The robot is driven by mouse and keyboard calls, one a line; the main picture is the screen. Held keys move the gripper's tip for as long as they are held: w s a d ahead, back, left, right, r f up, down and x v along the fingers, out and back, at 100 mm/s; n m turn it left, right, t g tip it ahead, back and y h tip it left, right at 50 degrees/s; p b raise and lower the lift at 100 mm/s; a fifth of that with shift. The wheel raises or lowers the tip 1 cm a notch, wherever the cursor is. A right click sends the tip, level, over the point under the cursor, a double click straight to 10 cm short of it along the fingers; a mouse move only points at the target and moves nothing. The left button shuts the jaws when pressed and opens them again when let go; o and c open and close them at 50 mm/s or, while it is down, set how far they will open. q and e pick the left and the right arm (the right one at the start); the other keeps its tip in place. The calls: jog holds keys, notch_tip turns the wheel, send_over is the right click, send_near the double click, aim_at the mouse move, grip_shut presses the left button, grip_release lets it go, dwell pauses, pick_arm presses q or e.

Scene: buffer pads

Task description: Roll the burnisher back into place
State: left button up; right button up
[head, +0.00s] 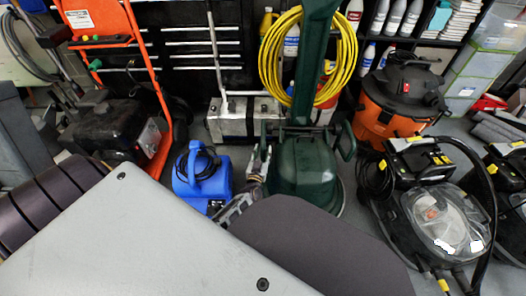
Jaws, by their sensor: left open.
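The burnisher (302,168) appears to be the dark green floor machine in the middle of the head view. It has a round low base, a thick upright green handle column and a coil of yellow cable hung on the column. My left gripper (262,159) is open at the left side of its base, close to a side bar. I cannot tell whether they touch. The lower front of the base is partly hidden behind my own body. My right gripper is not in view.
A blue blower (203,181) stands just left of my left gripper. An orange-framed machine (147,75) is further left. An orange and black vacuum (395,105) and a black machine with a clear cover (440,221) stand right. Shelves (425,45) line the back.

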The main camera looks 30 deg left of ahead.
pick_arm(q)
jog(key=v, duration=1)
jog(key=shift+s, duration=0.35)
jog(key=shift+d+r, duration=0.1)
dwell(0.5)
